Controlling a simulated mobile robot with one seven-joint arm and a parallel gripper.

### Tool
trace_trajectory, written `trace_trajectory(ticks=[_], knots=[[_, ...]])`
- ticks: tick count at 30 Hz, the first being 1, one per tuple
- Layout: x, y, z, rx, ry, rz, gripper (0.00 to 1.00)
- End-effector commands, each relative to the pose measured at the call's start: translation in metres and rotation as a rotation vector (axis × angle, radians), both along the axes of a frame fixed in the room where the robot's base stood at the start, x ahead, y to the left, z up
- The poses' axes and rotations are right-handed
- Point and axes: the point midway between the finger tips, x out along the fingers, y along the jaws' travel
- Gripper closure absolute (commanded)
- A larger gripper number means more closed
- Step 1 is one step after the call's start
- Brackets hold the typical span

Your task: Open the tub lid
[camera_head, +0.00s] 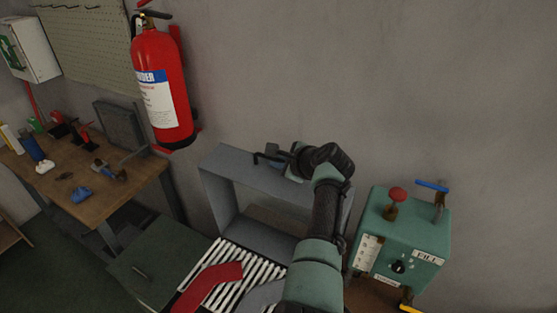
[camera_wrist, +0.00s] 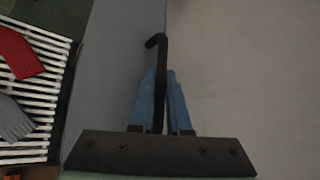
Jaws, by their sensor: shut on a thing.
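A green control box (camera_head: 420,235) is at right. A cluttered workbench (camera_head: 120,195) and fire extinguisher (camera_head: 160,90) are at left.

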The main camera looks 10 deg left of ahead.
Motion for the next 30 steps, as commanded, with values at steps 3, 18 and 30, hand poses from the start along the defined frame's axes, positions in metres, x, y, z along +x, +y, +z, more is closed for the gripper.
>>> trace_trajectory(ticks=[3,18,30], knots=[[-0.0006,0.0005,-0.0018,-0.003,0.002,0.002,1.0],[-0.0006,0.0003,-0.0019,-0.003,0.002,0.002,0.58],[-0.0032,-0.0011,-0.002,-0.003,0.006,0.003,0.56]])
